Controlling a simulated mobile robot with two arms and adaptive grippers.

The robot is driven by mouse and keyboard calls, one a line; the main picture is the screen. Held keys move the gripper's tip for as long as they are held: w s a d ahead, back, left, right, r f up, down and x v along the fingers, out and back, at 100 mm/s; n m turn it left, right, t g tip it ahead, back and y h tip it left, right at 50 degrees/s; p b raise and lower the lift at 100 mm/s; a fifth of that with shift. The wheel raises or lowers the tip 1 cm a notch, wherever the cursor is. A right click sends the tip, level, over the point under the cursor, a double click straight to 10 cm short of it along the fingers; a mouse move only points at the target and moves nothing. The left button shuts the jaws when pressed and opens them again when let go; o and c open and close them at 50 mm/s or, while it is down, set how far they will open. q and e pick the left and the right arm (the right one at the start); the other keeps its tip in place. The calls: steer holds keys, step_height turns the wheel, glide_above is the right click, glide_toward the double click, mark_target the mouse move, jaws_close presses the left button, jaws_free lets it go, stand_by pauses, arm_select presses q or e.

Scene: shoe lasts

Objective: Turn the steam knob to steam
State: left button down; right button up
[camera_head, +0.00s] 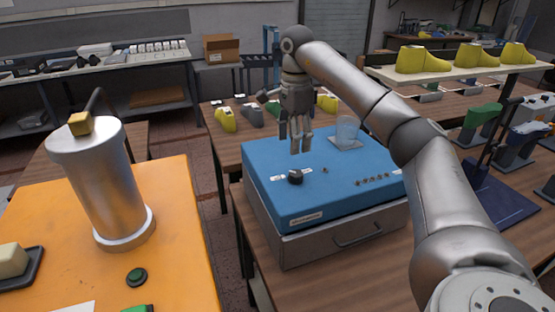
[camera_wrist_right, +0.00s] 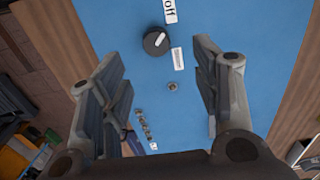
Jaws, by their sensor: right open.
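The steam knob (camera_head: 295,177) is a round black dial on top of a blue box (camera_head: 262,160). In the right wrist view the knob (camera_wrist_right: 156,41) has a white pointer line, with a white "off" label (camera_wrist_right: 170,10) and a second small label (camera_wrist_right: 178,59) beside it. My right gripper (camera_head: 300,145) hangs fingers down above the box, just behind the knob in the head view. It is open and empty, and its fingers (camera_wrist_right: 163,95) are apart from the knob. My left gripper is not in view.
A metal cylinder (camera_head: 105,185) stands on the orange table (camera_head: 185,235) at left. Yellow shoe lasts (camera_head: 425,60) sit on a shelf at right.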

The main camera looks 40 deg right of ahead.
glide_above(295, 173)
steer(key=f, duration=0.2)
steer(key=f+p, duration=0.1)
steer(key=f, duration=0.1)
steer(key=shift+s, duration=0.35)
steer(key=f, duration=0.4)
steer(key=shift+w+f+p, duration=0.3)
steer(key=shift+f+p, duration=0.05)
steer(key=shift+p, duration=0.05)
steer(key=shift+a+f, duration=0.1)
steer(key=shift+f, duration=0.65)
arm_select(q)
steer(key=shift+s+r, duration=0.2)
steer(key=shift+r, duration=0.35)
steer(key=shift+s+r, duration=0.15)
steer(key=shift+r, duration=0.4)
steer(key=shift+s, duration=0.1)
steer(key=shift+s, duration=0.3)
arm_select(e)
steer(key=c, duration=1)
